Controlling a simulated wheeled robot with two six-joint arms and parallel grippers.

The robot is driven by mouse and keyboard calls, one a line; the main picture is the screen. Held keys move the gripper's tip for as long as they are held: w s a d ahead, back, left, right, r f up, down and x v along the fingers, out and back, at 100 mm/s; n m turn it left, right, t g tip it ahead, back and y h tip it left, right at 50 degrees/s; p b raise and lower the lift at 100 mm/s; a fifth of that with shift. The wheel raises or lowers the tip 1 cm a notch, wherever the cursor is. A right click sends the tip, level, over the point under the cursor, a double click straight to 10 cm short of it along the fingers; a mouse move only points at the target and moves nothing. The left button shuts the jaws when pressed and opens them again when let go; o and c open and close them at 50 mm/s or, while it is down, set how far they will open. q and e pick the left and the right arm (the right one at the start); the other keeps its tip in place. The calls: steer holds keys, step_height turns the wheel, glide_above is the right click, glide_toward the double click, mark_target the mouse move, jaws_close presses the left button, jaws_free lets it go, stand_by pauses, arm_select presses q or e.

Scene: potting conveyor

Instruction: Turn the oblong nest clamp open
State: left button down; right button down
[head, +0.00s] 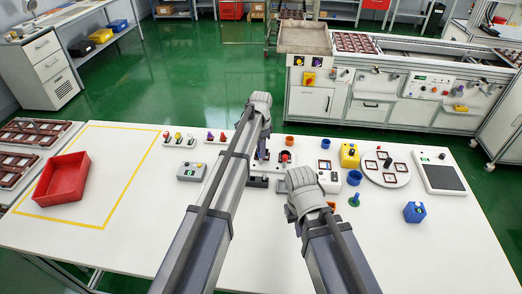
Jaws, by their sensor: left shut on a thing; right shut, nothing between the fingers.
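My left gripper (262,142) reaches over the fixture at the middle of the white table. It is shut on a small dark part there, which appears to be the oblong nest clamp, but the wrist and arm hide most of it. The fixture (287,172) shows beside the arm, with a dark and red round part (285,157) on top. How far the clamp is turned cannot be seen. My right gripper (302,180) is shut and empty, to the right of the fixture and nearer to me; its fingertips are mostly hidden by its wrist.
Right of the grippers stand a yellow box (349,155), blue rings, a white round plate (385,168), a blue block (414,212) and a flat scale-like device (440,174). The front right table is clear.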

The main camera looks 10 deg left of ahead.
arm_select(q)
steer(key=shift+m, duration=0.4)
steer(key=c, duration=0.7)
jaws_free()
steer(key=shift+o, duration=0.2)
steer(key=shift+r, duration=0.1)
arm_select(e)
steer(key=shift+r, duration=0.1)
arm_select(q)
step_height(320, 180, up, 8)
steer(key=p, duration=0.8)
steer(key=shift+f, duration=0.2)
arm_select(e)
step_height(320, 180, up, 8)
steer(key=shift+f, duration=0.2)
